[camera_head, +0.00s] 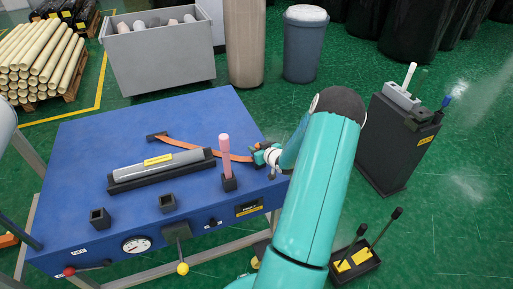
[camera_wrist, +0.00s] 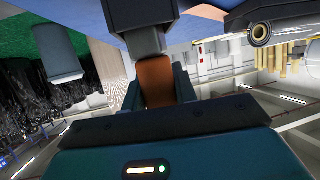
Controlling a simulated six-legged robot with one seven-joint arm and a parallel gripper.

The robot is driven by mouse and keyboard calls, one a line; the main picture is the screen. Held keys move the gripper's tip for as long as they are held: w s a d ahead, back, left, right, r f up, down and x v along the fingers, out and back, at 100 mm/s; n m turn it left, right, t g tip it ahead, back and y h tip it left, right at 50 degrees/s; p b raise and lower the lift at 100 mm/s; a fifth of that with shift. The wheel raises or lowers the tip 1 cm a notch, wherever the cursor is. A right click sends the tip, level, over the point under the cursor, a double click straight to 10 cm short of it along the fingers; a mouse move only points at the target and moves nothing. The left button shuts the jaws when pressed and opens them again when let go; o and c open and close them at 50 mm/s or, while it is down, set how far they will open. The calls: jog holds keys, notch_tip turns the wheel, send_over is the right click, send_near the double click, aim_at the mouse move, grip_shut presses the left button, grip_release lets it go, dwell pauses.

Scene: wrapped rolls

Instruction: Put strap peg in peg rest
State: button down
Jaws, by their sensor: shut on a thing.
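An orange strap (camera_head: 195,146) runs across the blue table from a dark block (camera_head: 157,136) to my gripper (camera_head: 263,155) near the table's right edge. In the wrist view my gripper (camera_wrist: 156,88) is shut on an orange-brown piece, which I take as the strap peg (camera_wrist: 155,75). A dark grey block (camera_wrist: 134,25) shows just beyond it; whether they touch is unclear. Two dark square sockets, at the left (camera_head: 100,218) and the middle (camera_head: 167,202), stand empty at the table's front; which is the peg rest is not clear. A pink peg (camera_head: 224,148) stands upright in a third socket (camera_head: 229,183).
A grey wrapped roll (camera_head: 160,165) lies in a dark cradle mid-table, left of the pink peg. A gauge (camera_head: 136,245) and a yellow-knobbed lever (camera_head: 182,267) are on the front edge. A dark cabinet (camera_head: 395,150) stands to the right. The table's back left is clear.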

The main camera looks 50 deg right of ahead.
jog(key=shift+s+a, duration=0.1)
jog(key=shift+s, duration=0.05)
jog(key=c, duration=1.4)
grip_release()
jog(key=o, duration=0.3)
jog(key=shift+r, duration=0.1)
jog(key=v, duration=1.1)
jog(key=shift+s+r, duration=0.2)
jog(key=shift+s, duration=0.15)
jog(key=shift+a, duration=0.1)
